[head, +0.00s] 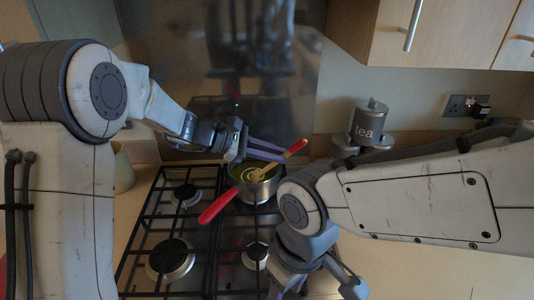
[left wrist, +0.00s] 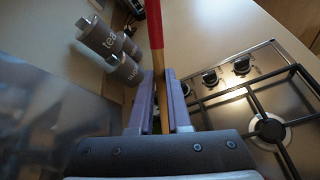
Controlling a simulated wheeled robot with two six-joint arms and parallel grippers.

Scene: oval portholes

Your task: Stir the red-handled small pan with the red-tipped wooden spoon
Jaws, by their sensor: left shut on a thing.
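The small pan (head: 262,192) stands on the hob's back right area, its red handle (head: 220,205) pointing to the front left. It holds something green with a pale swirl. My left gripper (head: 270,153) is above the pan, shut on the wooden spoon (head: 268,168). The spoon's red tip (head: 297,146) points up to the right, and its wooden lower end reaches into the pan. In the left wrist view, the spoon (left wrist: 156,40) runs between the two fingers of the left gripper (left wrist: 160,88).
The gas hob (head: 212,262) has black grates and several burners. A grey tea canister (head: 371,124) stands behind at the right, with another canister beside it. Cupboards (head: 440,32) hang above at the right. Clear worktop (left wrist: 215,30) shows beyond the hob.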

